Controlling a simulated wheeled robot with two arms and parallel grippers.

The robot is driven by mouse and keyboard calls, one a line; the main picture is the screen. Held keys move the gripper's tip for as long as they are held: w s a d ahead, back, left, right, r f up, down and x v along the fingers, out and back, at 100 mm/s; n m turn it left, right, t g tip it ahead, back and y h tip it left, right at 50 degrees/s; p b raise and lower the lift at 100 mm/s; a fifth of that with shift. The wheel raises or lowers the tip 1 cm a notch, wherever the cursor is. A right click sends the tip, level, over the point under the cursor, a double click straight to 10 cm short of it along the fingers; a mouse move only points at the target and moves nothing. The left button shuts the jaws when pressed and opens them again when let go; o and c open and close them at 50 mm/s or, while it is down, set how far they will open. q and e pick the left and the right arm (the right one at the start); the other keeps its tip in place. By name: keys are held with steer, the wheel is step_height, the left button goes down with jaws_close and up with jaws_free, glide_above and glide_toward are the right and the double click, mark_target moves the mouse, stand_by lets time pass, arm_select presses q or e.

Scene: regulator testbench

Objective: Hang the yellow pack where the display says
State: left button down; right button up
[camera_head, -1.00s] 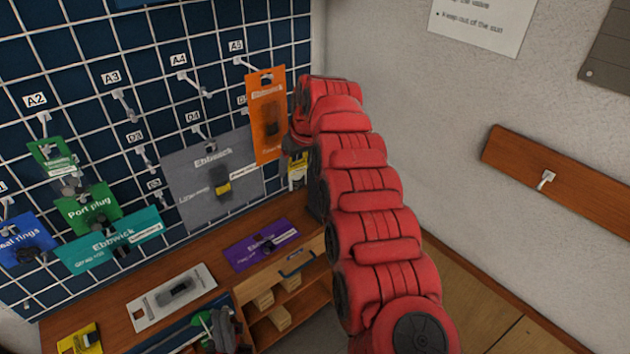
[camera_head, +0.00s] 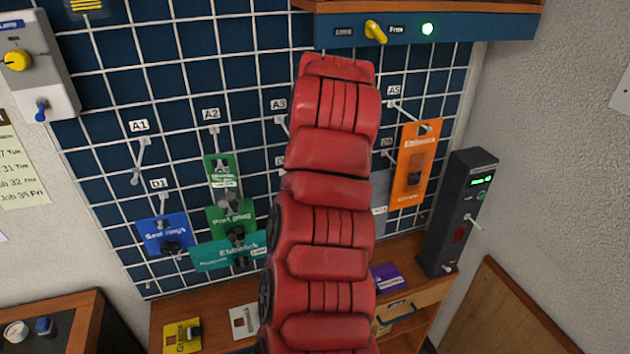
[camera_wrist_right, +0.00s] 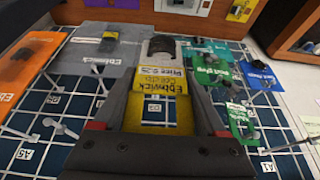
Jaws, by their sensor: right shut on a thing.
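The yellow pack (camera_wrist_right: 158,108) is held in my right gripper (camera_wrist_right: 163,72) and fills the middle of the right wrist view. It has a printed label and a dark item at its far end. The gripper is shut on it, over the grid wall. In the head view my red arm covers the middle of the wall and hides the gripper and held pack. The display (camera_head: 481,181) glows green on a black unit at the right; its text is too small to read. A second yellow pack (camera_head: 182,337) lies on the bench. My left gripper is not in view.
Hook A1 (camera_head: 138,165) is bare. Green (camera_head: 222,171), blue (camera_head: 163,234), teal (camera_head: 222,254) and orange (camera_head: 416,162) packs hang on the wall. A grey pack (camera_wrist_right: 98,50) hangs near the held pack. Bare hooks (camera_wrist_right: 60,128) show at its left.

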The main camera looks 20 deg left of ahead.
steer(key=w+a+f+p, duration=0.1)
steer(key=w+a+p, duration=0.4)
steer(key=w+p, duration=0.2)
steer(key=shift+w+a+f, duration=0.2)
steer(key=shift+w+f, duration=0.1)
steer(key=shift+w, duration=0.25)
stand_by(1.2)
stand_by(0.5)
